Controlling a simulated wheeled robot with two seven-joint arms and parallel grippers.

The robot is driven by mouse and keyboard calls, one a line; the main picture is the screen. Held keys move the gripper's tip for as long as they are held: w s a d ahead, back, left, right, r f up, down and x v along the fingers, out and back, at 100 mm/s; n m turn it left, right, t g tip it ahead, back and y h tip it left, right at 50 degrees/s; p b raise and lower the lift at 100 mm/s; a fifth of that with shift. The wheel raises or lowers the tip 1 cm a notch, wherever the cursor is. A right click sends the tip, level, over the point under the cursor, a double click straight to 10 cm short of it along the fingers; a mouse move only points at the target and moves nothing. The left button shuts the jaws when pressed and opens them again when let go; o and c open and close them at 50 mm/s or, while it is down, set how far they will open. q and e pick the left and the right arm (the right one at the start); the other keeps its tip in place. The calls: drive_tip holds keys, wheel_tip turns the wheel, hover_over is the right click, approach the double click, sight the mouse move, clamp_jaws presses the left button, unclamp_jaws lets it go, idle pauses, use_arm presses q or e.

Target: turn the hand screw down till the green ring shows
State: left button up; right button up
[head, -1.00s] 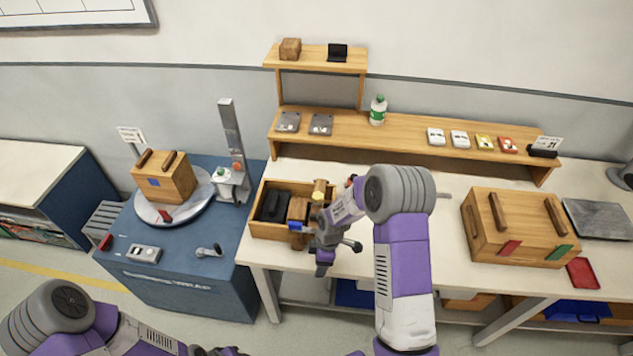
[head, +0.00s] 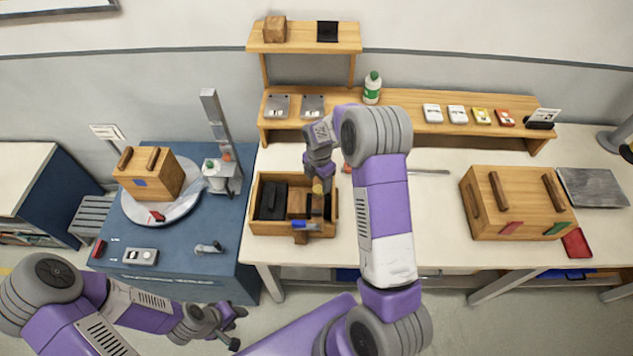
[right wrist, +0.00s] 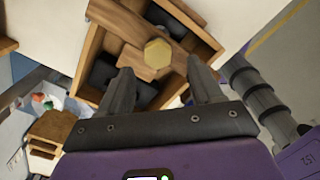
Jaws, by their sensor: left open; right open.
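The hand screw appears to be the yellow hexagonal knob (right wrist: 158,53) on a wooden bar (right wrist: 125,22) across an open wooden box. In the head view the knob (head: 317,187) shows at the right part of the box (head: 262,229), partly hidden by my right gripper. My right gripper (right wrist: 160,66) is open, its fingers pointing down at the knob, one fingertip to each side; contact cannot be told. No green ring shows on the screw. My left gripper (head: 232,328) is open and empty, low in front of the blue bench.
Dark blocks (head: 270,201) lie in the box, with a blue piece (head: 305,225) at its front. A blue bench (head: 175,268) with a turntable stands left. A large wooden crate (head: 515,205) stands right. A shelf (head: 410,122) runs behind; the table between box and crate is mostly clear.

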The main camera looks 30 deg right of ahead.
sight(318, 188)
drive_tip(key=shift+w+f, duration=0.1)
drive_tip(key=shift+f, duration=2.05)
drive_tip(key=shift+w, duration=0.1)
drive_tip(key=c, duration=1.1)
drive_tip(key=shift+o, duration=0.2)
